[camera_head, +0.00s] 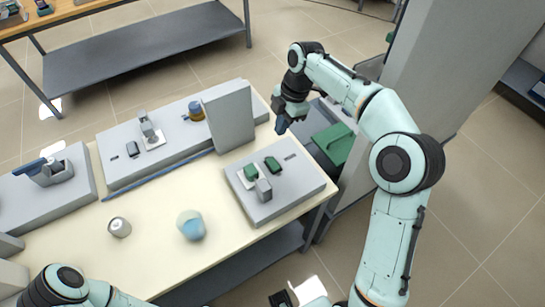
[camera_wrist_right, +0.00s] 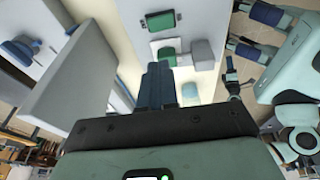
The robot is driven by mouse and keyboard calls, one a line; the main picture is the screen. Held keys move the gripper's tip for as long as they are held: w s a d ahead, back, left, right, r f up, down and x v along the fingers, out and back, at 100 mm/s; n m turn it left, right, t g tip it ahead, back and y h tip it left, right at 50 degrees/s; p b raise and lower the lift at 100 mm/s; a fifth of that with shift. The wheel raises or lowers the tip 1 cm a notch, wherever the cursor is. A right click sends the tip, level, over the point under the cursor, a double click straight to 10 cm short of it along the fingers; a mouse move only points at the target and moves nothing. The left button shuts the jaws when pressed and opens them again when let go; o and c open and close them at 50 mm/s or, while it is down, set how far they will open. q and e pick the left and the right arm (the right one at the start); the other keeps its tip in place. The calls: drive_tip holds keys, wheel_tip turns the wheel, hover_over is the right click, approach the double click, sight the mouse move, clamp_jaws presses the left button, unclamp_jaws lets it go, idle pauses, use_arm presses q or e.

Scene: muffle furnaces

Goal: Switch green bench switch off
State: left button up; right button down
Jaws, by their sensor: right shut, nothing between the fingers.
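The green bench switch (camera_head: 272,164) is a small green rocker in a dark frame on top of a grey panel (camera_head: 283,195) at the table's right end. It also shows near the top of the right wrist view (camera_wrist_right: 160,20). Whether it is on or off I cannot tell. Beside it are another green part (camera_head: 251,172) on a white plate and a grey block (camera_head: 263,189). My right gripper (camera_head: 281,126) is shut and empty, above and beyond the panel's far edge, apart from the switch. Its closed fingers show in the wrist view (camera_wrist_right: 160,82). My left gripper is out of view.
An upright grey plate (camera_head: 229,115) stands left of my right gripper. A white-capped jar (camera_head: 119,227) and a blue-filled beaker (camera_head: 191,225) stand on the table. A tall grey cabinet (camera_head: 435,70) rises at right.

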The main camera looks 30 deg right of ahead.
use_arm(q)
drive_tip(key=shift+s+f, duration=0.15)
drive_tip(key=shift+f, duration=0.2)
use_arm(e)
drive_tip(key=shift+w+d+r+y, duration=0.2)
drive_tip(key=shift+d+r+y, duration=0.05)
drive_tip(key=shift+d+y, duration=0.05)
drive_tip(key=b, duration=0.2)
approach(269, 161)
drive_tip(key=x, duration=0.5)
drive_tip(key=shift+a, duration=0.3)
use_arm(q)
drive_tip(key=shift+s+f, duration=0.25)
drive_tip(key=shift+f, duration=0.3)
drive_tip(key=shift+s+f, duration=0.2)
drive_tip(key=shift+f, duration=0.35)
use_arm(e)
drive_tip(key=shift+f, duration=0.55)
